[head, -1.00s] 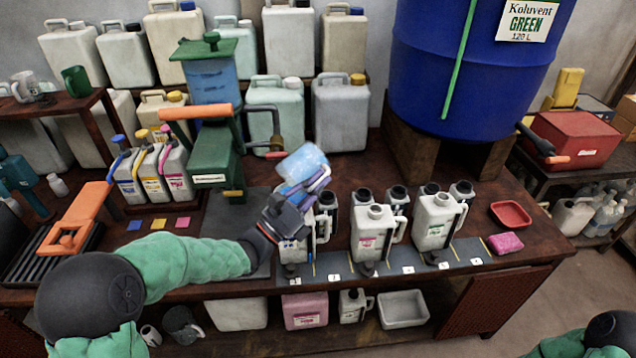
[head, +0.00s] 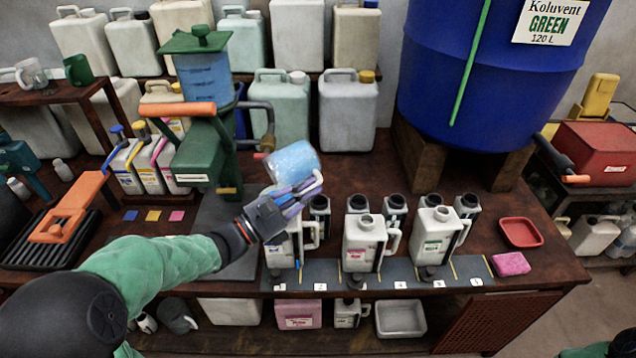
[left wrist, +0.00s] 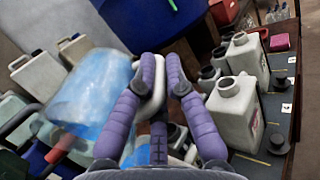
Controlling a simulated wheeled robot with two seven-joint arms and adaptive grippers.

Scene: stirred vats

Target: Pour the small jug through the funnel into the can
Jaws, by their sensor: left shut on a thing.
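My left gripper (head: 303,190) has purple fingers shut on the pale handle of the small jug (head: 292,163). The jug is see-through, looks blue and hangs tilted in the air above and behind the leftmost white can (head: 282,250). In the left wrist view, the jug (left wrist: 90,95) is left of the fingers (left wrist: 160,75), its handle between them. Two more white cans stand to the right, the middle one (head: 361,245) and the right one (head: 434,235). I cannot make out the funnel for certain. My right gripper is out of view.
The cans stand on a grey numbered strip (head: 400,274), with several black-necked containers (head: 395,212) behind. A green pump (head: 205,150) stands left of the jug. A blue vat (head: 480,80), a red tray (head: 520,232) and a pink sponge (head: 511,264) are at the right.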

